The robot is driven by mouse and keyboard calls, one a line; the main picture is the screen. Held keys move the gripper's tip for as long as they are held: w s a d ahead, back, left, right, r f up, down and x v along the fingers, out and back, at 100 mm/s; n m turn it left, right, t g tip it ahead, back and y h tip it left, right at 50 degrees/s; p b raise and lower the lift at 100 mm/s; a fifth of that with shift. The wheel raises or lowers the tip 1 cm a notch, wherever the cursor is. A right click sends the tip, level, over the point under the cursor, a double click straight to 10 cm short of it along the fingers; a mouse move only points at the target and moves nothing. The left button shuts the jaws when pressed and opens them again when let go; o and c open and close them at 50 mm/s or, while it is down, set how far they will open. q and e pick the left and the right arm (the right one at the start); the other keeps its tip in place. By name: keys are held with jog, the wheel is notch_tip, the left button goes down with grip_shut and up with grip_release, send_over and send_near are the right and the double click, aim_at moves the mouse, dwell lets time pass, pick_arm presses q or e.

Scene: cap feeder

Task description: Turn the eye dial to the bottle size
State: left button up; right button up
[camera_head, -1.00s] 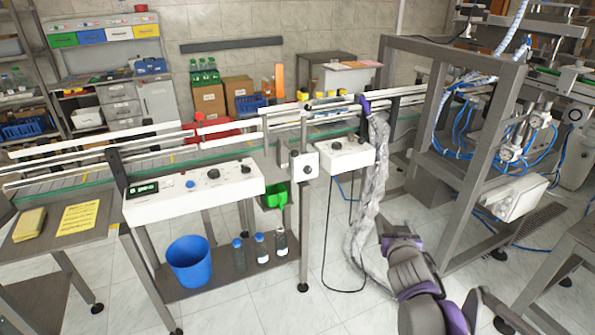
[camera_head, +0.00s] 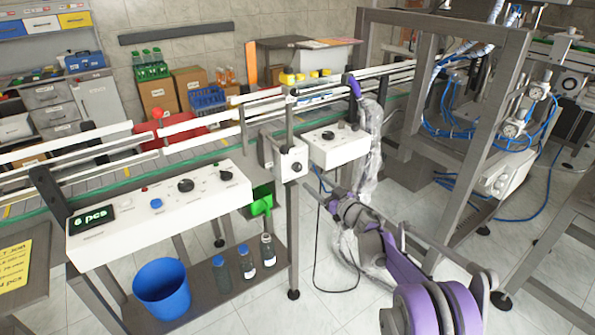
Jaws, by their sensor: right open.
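A small white box with a black dial (camera_head: 297,167) hangs on the conveyor post in the head view. The long white control panel (camera_head: 130,220) to its left has black knobs (camera_head: 186,185), a blue button and a lit "6 pcs" display (camera_head: 92,219). A second white box (camera_head: 345,150) to the right carries small black knobs. I cannot tell which knob is the eye dial. My right gripper (camera_head: 316,190) is open, just below and right of the small box. I cannot tell whether it touches it. Several bottles, including a blue-capped bottle (camera_head: 222,273), stand on the lower shelf.
A blue bucket (camera_head: 161,290) stands left of the bottles. A green chute (camera_head: 262,205) sticks out beside the panel. The conveyor rails (camera_head: 210,120) run behind. A yellow note (camera_head: 18,265) lies far left.

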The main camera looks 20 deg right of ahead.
aim_at(299, 169)
jog(key=x, duration=0.9)
jog(key=shift+w, duration=0.1)
jog(key=shift+c, duration=0.3)
grip_shut()
